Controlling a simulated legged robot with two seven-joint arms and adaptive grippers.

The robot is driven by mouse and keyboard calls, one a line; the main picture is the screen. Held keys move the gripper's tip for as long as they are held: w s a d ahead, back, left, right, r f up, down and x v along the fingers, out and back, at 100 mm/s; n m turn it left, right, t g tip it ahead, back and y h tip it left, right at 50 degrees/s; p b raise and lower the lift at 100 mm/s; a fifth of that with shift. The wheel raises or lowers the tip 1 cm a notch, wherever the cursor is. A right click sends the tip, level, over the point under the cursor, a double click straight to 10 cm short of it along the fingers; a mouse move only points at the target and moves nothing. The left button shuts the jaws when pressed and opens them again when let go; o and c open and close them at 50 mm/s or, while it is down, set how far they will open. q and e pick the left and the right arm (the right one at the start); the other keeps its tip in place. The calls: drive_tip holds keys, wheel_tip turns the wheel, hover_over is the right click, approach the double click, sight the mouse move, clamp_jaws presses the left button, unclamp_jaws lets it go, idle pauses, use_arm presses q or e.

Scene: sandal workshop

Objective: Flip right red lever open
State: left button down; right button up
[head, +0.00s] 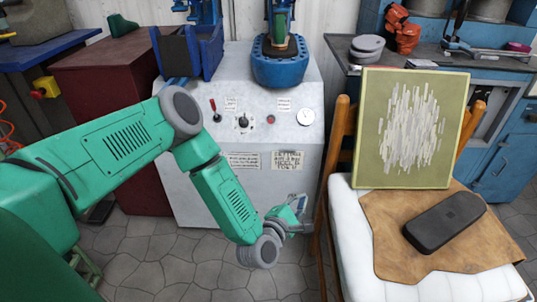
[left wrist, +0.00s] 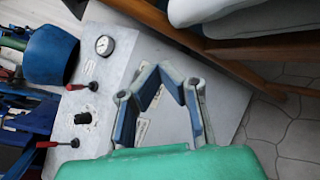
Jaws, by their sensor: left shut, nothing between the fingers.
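The grey machine (head: 185,195) has a sloped control panel with a red-handled lever (head: 213,106) at the left, handle upward. The right red lever (head: 270,119) shows in the head view only as a small red tip between the black knob and the gauge. In the left wrist view the right lever (left wrist: 75,87) lies nearer the gauge, and the left lever (left wrist: 46,144) lies beyond the knob.
A black knob (head: 242,121) and a round gauge (head: 306,116) flank the right lever. A wooden chair (head: 338,150) with a white cushion (head: 360,270), green board (head: 375,170) and black case (head: 443,222) stands close at right.

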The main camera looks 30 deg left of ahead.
use_arm(q)
drive_tip(key=w+a+n+t+y+b, duration=0.3)
drive_tip(key=a+n+y, duration=0.3)
drive_tip(key=a+n, duration=0.25)
drive_tip(key=n+y+b, duration=0.3)
drive_tip(key=n+b, duration=0.1)
drive_tip(key=n, duration=0.1)
approach(271, 120)
drive_tip(key=w+a+f, duration=0.4)
drive_tip(key=w, duration=0.2)
drive_tip(key=r, duration=0.1)
drive_tip(key=w+r+b, duration=0.1)
drive_tip(key=r, duration=0.1)
drive_tip(key=shift+w+r+m, duration=0.2)
drive_tip(key=shift+r+m, duration=0.05)
drive_tip(key=shift+r, duration=0.05)
use_arm(e)
wheel_tip(271, 120, down, 10)
use_arm(q)
drive_tip(key=shift+a+f, duration=0.1)
drive_tip(key=shift+a, duration=0.1)
use_arm(e)
drive_tip(key=shift+r, duration=0.1)
